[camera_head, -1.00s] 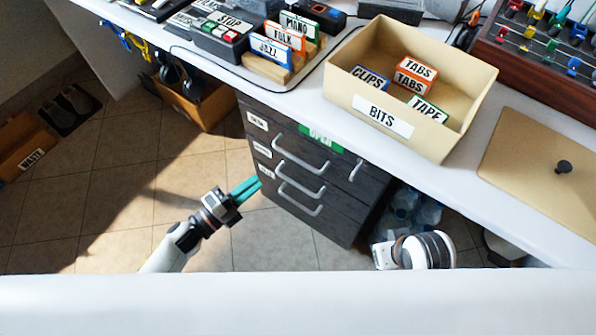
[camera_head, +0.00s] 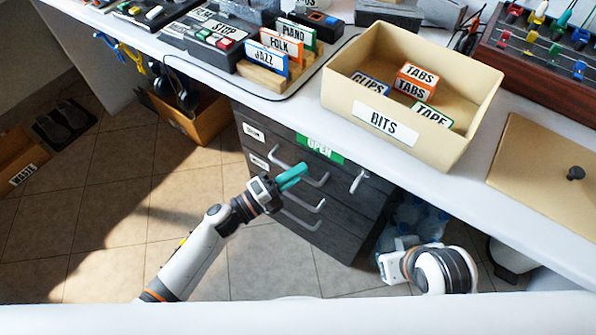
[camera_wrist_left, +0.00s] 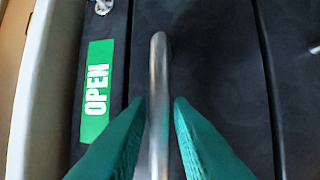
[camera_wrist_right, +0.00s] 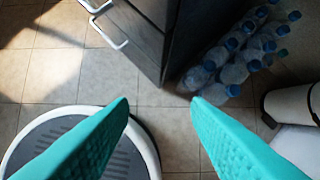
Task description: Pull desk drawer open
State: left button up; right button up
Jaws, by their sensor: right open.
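The dark grey desk drawer unit (camera_head: 345,225) stands under the white desk top, with its drawers shut. A green OPEN label (camera_head: 320,149) is near its top edge and shows in the left wrist view (camera_wrist_left: 96,92). My left gripper (camera_head: 304,168) is at the upper drawer's metal bar handle (camera_head: 318,183). In the left wrist view, the handle (camera_wrist_left: 159,75) runs between the two teal fingers, which are apart with slight gaps beside it. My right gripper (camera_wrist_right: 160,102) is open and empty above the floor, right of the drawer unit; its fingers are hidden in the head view.
A tan BITS box (camera_head: 385,124) with labelled blocks and a tan lid (camera_head: 550,175) with a dark knob are on the desk top. Plastic bottles (camera_wrist_right: 240,55) stand on the floor beside the drawer unit. An orange-brown box (camera_head: 202,120) is left of it. The tiled floor in front is open.

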pick_arm(q)
jog(key=shift+w+d, duration=0.2)
jog(key=shift+d, duration=0.1)
pick_arm(e)
jog(key=shift+w, duration=0.15)
pick_arm(q)
jog(key=shift+c, duration=0.6)
grip_shut()
jog(key=shift+s+a, duration=0.1)
